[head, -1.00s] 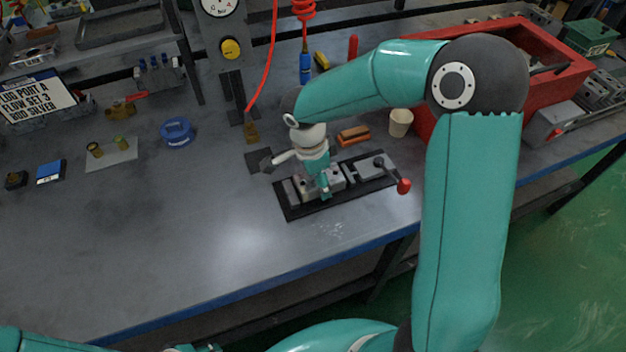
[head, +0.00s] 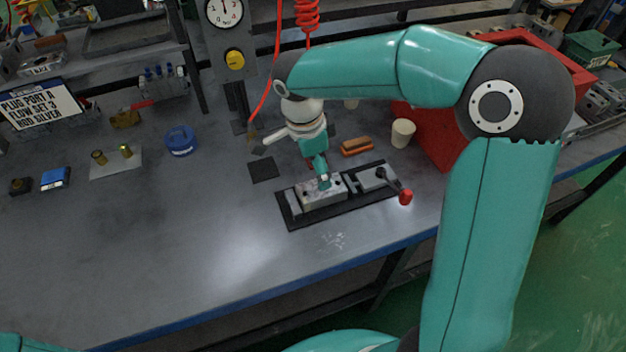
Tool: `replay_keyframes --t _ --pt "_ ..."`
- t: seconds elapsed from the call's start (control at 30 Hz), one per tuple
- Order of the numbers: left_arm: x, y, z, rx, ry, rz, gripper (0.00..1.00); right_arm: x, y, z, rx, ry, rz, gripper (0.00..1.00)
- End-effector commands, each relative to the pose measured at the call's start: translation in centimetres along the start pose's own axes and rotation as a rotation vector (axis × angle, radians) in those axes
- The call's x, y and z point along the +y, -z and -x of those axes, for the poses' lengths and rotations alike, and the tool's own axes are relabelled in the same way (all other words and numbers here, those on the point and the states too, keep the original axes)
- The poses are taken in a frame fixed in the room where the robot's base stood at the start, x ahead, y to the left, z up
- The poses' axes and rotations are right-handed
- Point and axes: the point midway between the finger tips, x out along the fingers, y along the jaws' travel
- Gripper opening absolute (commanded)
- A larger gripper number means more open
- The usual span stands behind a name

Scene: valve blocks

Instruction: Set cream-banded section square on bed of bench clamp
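The bench clamp (head: 290,216) lies on the bench in front of me, with a dark base, a grey jaw block on the right and a red-knobbed handle (head: 405,197). A pale grey block (head: 312,199) with dark holes sits on its bed, left of the jaw. It looks like the section, but I cannot make out a cream band or whether it is fully square. My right gripper (head: 322,180) points down just above or at the block's top. Its fingers are too small to show whether they hold it. My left gripper is out of view.
Behind the clamp are an orange-brown brush (head: 357,146), a cream cup (head: 403,133) and a dark pad (head: 263,169). A red box (head: 432,140) stands at the right. A blue tape roll (head: 180,140) lies left.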

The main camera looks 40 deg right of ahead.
Motion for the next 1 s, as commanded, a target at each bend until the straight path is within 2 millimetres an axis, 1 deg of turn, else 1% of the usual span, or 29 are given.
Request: replay_keyframes --t 0.03,0.1,0.2,0.3,1.0 --pt "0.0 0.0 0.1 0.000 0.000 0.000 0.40 -0.1 0.0 1.0 -0.001 0.004 0.000 0.85" --pt "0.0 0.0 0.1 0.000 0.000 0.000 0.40 -0.1 -0.1 1.9 0.000 0.002 0.000 0.85" --pt "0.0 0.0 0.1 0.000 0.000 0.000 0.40 0.0 0.0 2.8 0.000 0.000 0.000 0.85" --pt "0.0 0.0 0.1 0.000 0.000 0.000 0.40 0.0 -0.1 3.2 0.000 0.000 0.000 0.85" --pt "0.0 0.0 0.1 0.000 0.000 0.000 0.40 0.0 -0.1 3.3 0.000 -0.001 0.001 0.85"
